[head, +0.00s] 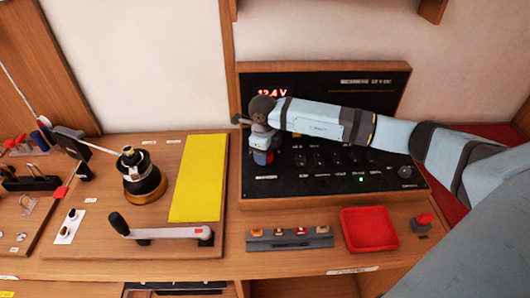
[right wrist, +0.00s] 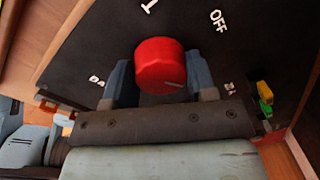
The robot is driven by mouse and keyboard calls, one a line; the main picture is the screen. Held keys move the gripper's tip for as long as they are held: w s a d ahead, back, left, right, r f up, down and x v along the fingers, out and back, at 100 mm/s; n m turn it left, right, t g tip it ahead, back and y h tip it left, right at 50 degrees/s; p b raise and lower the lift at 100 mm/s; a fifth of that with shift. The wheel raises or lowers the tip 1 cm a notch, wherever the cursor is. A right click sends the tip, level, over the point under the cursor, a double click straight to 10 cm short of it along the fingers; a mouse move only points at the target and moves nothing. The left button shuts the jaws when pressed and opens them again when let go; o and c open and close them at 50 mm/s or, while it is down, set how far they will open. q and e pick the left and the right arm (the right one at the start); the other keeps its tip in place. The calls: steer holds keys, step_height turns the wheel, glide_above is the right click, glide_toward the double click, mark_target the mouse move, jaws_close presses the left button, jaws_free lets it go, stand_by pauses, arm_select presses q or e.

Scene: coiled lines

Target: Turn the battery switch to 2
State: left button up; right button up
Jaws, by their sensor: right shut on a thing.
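The battery switch is a round red knob (right wrist: 160,64) on the black panel (head: 385,92). In the right wrist view it sits between the two fingers of my right gripper (right wrist: 162,88), which is shut on its sides. A pale pointer mark on the knob is at its lower right. The labels "1" and "OFF" show on the panel beyond the knob; no "2" can be read. In the head view my right gripper (head: 263,157) is at the panel's left side and hides the knob. My left gripper is not in view.
The panel has a wooden frame, a red "12.4 V" display (head: 272,93) and a row of small switches. On the counter are a red tray (head: 368,230), a strip with several buttons (head: 290,239), a yellow mat (head: 200,180), a winch (head: 144,181) and a crank handle (head: 165,232).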

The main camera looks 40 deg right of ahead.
stand_by(0.3)
steer(key=o, duration=0.9)
steer(key=shift+r, duration=0.15)
steer(key=r, duration=0.4)
steer(key=r+b, duration=0.1)
steer(key=r, duration=0.8)
steer(key=shift+s+a+r, duration=0.2)
steer(key=shift+a+r, duration=0.1)
steer(key=shift+a, duration=0.05)
steer(key=shift+s+f, duration=0.1)
